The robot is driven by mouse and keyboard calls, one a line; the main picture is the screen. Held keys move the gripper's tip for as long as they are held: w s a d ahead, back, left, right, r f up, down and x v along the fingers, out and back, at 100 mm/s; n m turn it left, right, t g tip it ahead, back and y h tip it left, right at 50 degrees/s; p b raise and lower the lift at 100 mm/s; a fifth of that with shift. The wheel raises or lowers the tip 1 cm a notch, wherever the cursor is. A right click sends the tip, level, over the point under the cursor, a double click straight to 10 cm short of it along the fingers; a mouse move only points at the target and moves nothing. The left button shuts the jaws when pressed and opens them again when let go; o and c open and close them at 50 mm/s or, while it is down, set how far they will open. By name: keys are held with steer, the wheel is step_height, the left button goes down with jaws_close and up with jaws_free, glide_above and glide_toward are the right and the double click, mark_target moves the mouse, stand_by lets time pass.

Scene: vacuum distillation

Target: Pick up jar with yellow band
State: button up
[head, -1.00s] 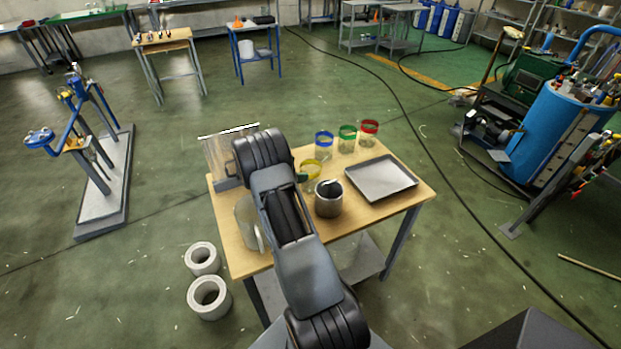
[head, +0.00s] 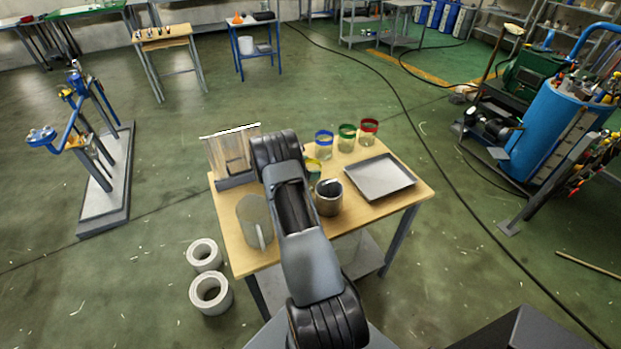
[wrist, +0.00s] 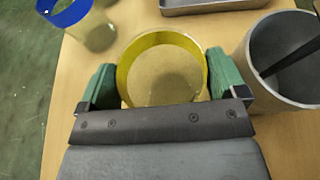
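The jar with the yellow band (wrist: 162,72) is a clear glass jar, seen from above in the wrist view. In the head view only part of this jar (head: 314,165) shows, because my arm hides the rest. My gripper (wrist: 162,80) has its two green fingers on opposite sides of the jar, one left and one right, very near the yellow rim. The fingers are wide apart, and no clear grip on the glass shows.
A grey pot (head: 328,198) with a dark tool stands close to the right. Jars with blue (head: 324,143), green (head: 346,138) and red (head: 368,131) bands stand behind. A metal tray (head: 379,177) lies at right.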

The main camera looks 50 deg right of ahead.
steer(key=c, duration=1.1)
steer(key=shift+r, duration=0.1)
